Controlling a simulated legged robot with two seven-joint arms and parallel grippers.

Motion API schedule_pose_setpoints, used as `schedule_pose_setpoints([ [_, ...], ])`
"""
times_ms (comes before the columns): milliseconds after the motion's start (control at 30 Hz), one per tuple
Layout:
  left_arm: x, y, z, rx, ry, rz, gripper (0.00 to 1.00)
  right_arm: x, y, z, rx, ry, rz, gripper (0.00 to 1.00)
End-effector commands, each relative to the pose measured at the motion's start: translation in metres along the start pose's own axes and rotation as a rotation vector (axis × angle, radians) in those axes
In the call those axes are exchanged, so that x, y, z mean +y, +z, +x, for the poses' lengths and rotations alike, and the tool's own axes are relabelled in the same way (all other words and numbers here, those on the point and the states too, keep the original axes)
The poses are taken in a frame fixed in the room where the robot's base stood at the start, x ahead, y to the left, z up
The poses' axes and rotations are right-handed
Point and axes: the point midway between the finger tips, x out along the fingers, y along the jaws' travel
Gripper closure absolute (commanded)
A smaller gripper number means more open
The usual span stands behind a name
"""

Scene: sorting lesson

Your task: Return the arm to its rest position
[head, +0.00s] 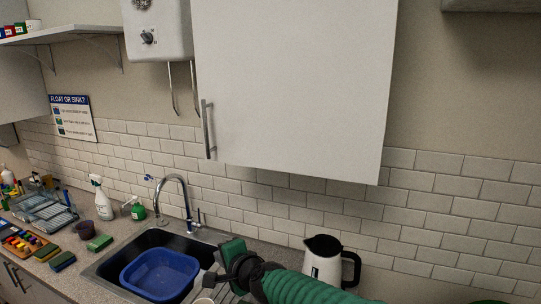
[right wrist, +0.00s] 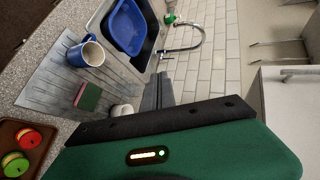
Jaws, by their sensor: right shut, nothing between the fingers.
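My right arm, in a green sleeve, comes in at the bottom of the head view, over the counter near the sink's right side. Its gripper (head: 212,279) shows there only in small part. In the right wrist view the two grey fingers of my right gripper (right wrist: 165,90) lie together with nothing between them. They are over the edge of the drainboard, in front of the white wall tiles. My left arm and gripper are out of view.
A blue basin (head: 160,274) sits in the sink (head: 103,270) below a tap (head: 186,190). A kettle (head: 322,262) stands close behind my right arm. A blue mug (right wrist: 88,52) and sponge (right wrist: 88,96) are on the drainboard (right wrist: 50,78). A cabinet (head: 290,90) hangs above.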

Motion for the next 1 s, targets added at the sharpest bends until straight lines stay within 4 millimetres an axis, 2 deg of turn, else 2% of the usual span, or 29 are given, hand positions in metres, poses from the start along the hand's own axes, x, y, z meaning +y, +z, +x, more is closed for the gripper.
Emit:
schedule_pose_setpoints([
  [33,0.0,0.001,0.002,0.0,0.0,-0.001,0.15,0.039,-0.016,-0.013,0.015,0.082,-0.125,1.0],
  [67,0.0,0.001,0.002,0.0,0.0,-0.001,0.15,0.063,-0.027,-0.021,0.019,0.134,-0.204,1.0],
  [100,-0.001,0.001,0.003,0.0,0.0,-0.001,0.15,0.095,-0.04,-0.035,0.018,0.206,-0.299,1.0],
  [167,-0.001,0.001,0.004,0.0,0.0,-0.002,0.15,0.142,-0.06,-0.059,0.006,0.313,-0.425,1.0],
  [200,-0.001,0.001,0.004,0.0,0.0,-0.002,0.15,0.173,-0.072,-0.077,-0.009,0.383,-0.501,1.0],
  [267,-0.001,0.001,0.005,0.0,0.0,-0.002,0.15,0.218,-0.087,-0.108,-0.041,0.488,-0.604,1.0],
  [300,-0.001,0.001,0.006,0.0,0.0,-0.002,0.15,0.247,-0.094,-0.13,-0.07,0.556,-0.665,1.0],
  [400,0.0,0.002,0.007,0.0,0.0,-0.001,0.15,0.315,-0.105,-0.188,-0.162,0.708,-0.789,1.0],
  [500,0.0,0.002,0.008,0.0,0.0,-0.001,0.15,0.364,-0.104,-0.235,-0.256,0.816,-0.874,1.0],
  [600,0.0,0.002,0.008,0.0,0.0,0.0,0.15,0.392,-0.099,-0.264,-0.324,0.877,-0.921,1.0],
  [667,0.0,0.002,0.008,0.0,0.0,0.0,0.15,0.399,-0.096,-0.271,-0.346,0.895,-0.935,1.0],
  [1000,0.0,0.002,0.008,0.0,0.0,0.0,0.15,0.401,-0.095,-0.274,-0.355,0.901,-0.941,1.0],
])
